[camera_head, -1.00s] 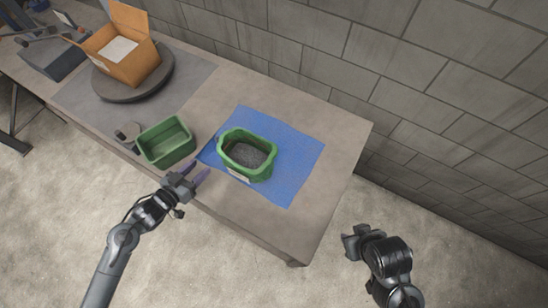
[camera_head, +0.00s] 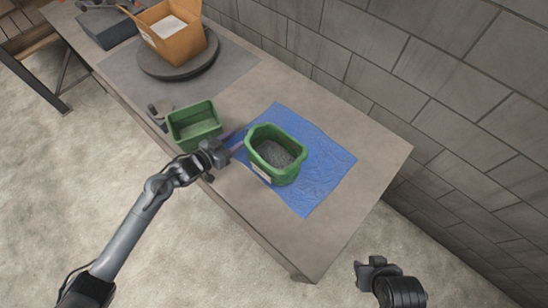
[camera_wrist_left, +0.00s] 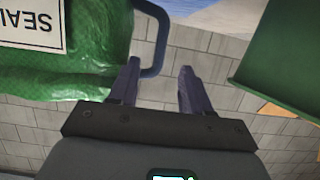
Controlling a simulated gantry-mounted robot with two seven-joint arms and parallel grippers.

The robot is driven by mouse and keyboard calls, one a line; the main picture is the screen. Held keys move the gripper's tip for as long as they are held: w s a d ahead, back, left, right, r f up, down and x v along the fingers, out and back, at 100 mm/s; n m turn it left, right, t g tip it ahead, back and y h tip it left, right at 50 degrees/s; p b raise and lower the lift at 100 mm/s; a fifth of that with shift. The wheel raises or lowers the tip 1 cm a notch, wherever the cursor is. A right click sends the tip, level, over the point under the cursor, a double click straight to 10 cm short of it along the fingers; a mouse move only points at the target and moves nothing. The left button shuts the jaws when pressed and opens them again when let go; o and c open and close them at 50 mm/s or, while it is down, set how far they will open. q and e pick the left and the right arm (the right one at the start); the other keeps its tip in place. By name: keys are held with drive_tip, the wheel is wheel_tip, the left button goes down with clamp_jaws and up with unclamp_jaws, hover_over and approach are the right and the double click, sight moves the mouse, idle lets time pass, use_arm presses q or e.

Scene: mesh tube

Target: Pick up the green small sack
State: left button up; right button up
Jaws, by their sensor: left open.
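The green small sack (camera_head: 257,166) stands open and upright on a blue mat (camera_head: 325,165), filled with dark grey grains and bearing a white label. My left gripper (camera_head: 240,140) is open between the sack and the green bin, close beside the sack's left side. In the left wrist view, the sack (camera_wrist_left: 85,75) fills the upper left. Its dark loop handle (camera_wrist_left: 161,42) is beside the left finger; I cannot tell whether they touch. The open fingers (camera_wrist_left: 159,70) have nothing between them. My right gripper (camera_head: 372,266) hangs off the table's right end, its jaws unclear.
A green bin (camera_head: 193,128) stands left of the sack; it also shows at the right in the left wrist view (camera_wrist_left: 280,60). An open cardboard box (camera_head: 176,45) sits on a round dark turntable (camera_head: 190,66) farther back. A block wall runs behind the table. The table's right end is bare.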

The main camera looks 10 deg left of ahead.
use_arm(q)
drive_tip(key=shift+b+x, duration=0.3)
drive_tip(key=shift+x, duration=1.95)
drive_tip(key=shift+c, duration=0.4)
clamp_jaws()
drive_tip(key=shift+r, duration=0.1)
